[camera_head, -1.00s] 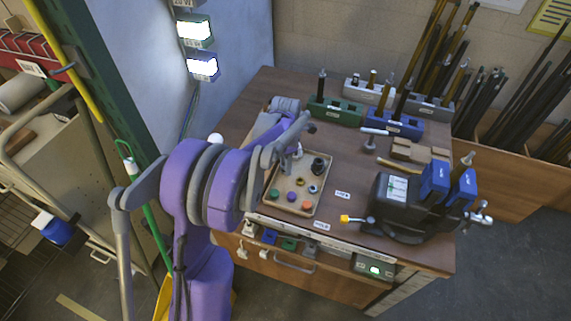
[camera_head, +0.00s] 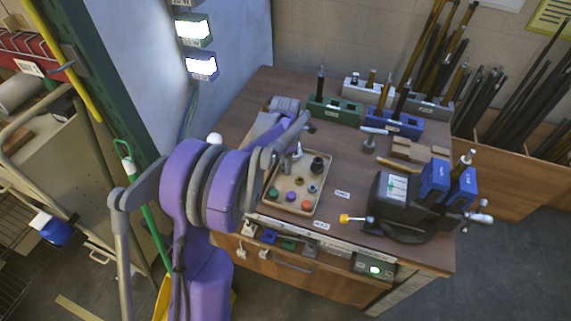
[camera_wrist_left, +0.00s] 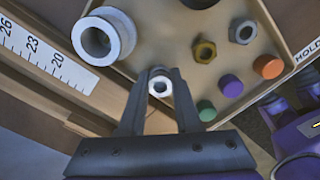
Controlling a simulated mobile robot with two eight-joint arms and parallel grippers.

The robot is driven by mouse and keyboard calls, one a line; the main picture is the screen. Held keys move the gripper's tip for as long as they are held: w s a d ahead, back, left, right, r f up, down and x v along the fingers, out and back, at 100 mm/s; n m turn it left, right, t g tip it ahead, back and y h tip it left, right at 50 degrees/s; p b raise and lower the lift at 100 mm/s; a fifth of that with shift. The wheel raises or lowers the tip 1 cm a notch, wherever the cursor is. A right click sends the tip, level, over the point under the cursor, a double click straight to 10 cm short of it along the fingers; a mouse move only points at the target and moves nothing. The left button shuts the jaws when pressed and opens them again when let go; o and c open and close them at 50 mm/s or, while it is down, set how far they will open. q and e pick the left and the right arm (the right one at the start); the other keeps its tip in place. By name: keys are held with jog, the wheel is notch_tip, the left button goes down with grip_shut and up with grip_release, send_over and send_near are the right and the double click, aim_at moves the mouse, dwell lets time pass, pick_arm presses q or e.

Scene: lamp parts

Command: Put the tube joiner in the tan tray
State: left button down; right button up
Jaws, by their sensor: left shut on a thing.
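The tan tray (camera_head: 321,185) lies on the wooden bench; its corner region also shows in the left wrist view (camera_wrist_left: 232,108). My left gripper (camera_wrist_left: 160,78) is shut on a small pale piece with a round hole, which I take to be the tube joiner (camera_wrist_left: 160,87). From the wrist it appears over or beside the tray's near edge; its height is unclear. In the head view my purple arm hides the held piece. The tray holds a green cap (camera_wrist_left: 206,111), a purple cap (camera_wrist_left: 231,86), an orange cap (camera_wrist_left: 267,66) and nuts. My right gripper is not in view.
A larger pale flanged ring (camera_wrist_left: 103,37) shows near the tray's edge. A black vise (camera_head: 405,205) stands to the right of the tray. Green (camera_head: 334,111) and blue (camera_head: 397,123) rod holders stand behind. A narrow strip of bench is clear between tray and vise.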

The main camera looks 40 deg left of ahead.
pick_arm(q)
jog(key=shift+f, duration=0.3)
jog(key=c, duration=0.5)
grip_release()
jog(key=shift+r, duration=0.1)
